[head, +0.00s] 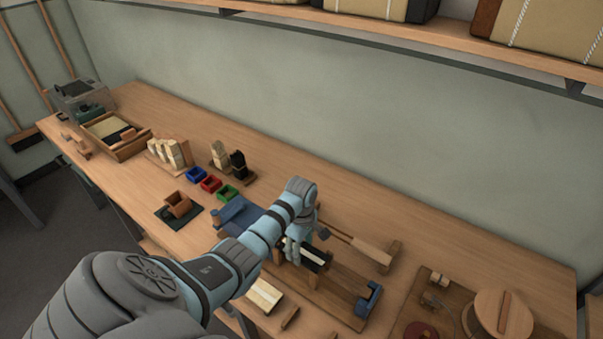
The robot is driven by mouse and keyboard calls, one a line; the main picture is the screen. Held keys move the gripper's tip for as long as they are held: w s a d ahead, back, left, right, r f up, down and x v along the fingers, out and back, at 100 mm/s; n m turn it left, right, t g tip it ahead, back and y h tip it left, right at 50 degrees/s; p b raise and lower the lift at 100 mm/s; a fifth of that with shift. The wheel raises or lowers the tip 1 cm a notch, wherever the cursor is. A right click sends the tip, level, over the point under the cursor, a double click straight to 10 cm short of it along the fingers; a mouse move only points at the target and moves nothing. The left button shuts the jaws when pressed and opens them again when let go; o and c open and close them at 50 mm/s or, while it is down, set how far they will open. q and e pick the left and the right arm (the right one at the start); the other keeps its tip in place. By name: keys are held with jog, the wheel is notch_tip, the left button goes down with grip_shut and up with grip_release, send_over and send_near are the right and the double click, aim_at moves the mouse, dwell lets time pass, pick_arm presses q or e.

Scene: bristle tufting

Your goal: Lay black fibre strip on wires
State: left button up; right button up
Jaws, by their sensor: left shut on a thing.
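My left gripper (293,252) reaches over the wooden jig board (338,294) at the front middle of the bench. Its fingers point down and are shut on a dark strip, likely the black fibre strip (317,256), which has a pale band beside it. The strip is at or just above the jig; I cannot tell whether it touches. A blue clamp (370,299) stands at the jig's right end, and a larger blue part (240,214) lies at its left, partly behind my arm. The wires are too small or hidden to make out. My right gripper is out of view.
Blue, red and green small bins (210,183) sit left of the jig. Behind them stand pale and black fibre bundles (238,165). A wooden-handled tool (371,249) lies behind the jig. A round wooden piece (504,317) is at the right. The bench's back right is clear.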

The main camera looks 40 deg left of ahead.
pick_arm(q)
jog(key=shift+f, duration=0.3)
dwell(0.5)
jog(key=o, duration=1.2)
notch_tip(320, 180, up, 12)
jog(key=shift+r, duration=0.1)
